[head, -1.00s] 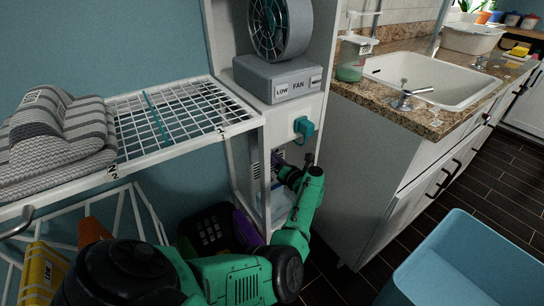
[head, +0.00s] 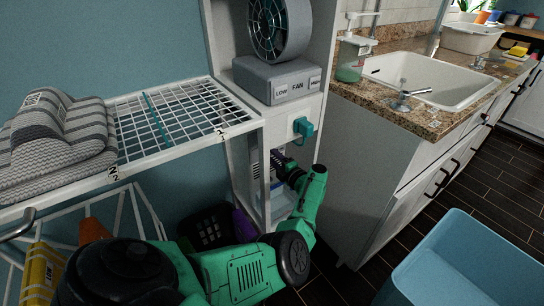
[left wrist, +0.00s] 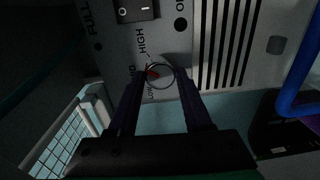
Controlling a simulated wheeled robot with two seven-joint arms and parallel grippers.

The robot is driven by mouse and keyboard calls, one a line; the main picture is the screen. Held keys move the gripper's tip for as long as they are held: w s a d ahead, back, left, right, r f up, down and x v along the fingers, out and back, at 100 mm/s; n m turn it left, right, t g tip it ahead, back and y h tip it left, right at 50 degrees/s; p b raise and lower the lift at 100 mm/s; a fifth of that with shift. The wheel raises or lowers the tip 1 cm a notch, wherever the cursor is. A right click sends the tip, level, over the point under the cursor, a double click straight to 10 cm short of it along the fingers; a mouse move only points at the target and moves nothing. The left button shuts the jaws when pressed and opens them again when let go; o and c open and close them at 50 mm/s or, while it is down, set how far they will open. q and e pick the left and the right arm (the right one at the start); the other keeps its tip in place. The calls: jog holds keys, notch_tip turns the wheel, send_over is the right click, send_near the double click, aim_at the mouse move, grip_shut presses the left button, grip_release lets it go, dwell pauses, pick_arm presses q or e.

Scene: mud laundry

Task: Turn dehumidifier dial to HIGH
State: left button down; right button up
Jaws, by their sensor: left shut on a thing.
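The dehumidifier's grey panel (left wrist: 222,45) fills the upper part of the left wrist view, with a vent grille and printed FULL, HIGH, MID and LOW labels. The round dial (left wrist: 161,76) has a dark rim and a red mark on its left side, near MID and below HIGH. Its exact setting is hard to read in the dim light. My left gripper (left wrist: 163,79) is shut on the dial, one finger on each side. In the head view my left gripper (head: 280,161) reaches into the white cabinet's lower opening, where the dehumidifier is mostly hidden. My right gripper is out of view.
A white cabinet (head: 237,140) surrounds the reach, with a fan (head: 279,28) on top and a teal plug (head: 303,127) on its front. A wire shelf (head: 185,108) with folded towels is at left. A sink counter (head: 410,115) and blue bin (head: 455,265) are at right.

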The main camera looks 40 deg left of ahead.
pick_arm(q)
jog(key=m, duration=0.4)
jog(key=shift+m+g, duration=0.3)
jog(key=shift+m, duration=0.1)
dwell(0.4)
jog(key=shift+c, duration=1.6)
grip_release()
jog(key=shift+a, duration=0.1)
